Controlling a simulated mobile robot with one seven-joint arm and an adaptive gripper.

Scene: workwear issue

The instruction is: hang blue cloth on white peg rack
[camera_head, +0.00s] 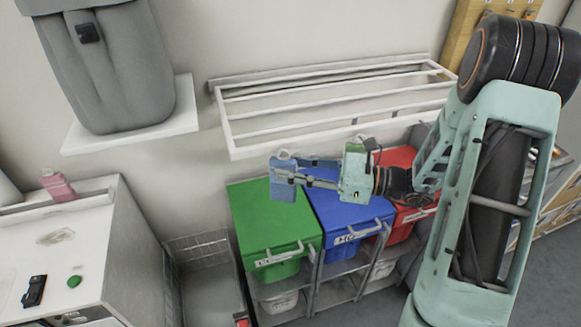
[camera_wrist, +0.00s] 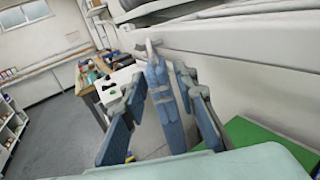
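The blue cloth (camera_head: 284,191) hangs as a narrow, folded strip at the tip of my gripper (camera_head: 288,168). In the wrist view the cloth (camera_wrist: 168,105) hangs between the two fingers (camera_wrist: 160,82), which stand apart with narrow gaps on both sides. My gripper looks open around it. A small white hook-like piece (camera_wrist: 150,46) shows at the cloth's top; I cannot tell whether the cloth rests on it. A white wall rack with long rails (camera_head: 290,104) is above and behind my gripper in the head view. I cannot make out separate pegs on it.
Green (camera_head: 270,222), blue (camera_head: 345,220) and red (camera_head: 400,160) lidded bins stand on a grey frame below. A grey container (camera_head: 130,70) sits on a white wall shelf (camera_head: 150,132) at upper left. A white cabinet (camera_head: 125,235) stands at left.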

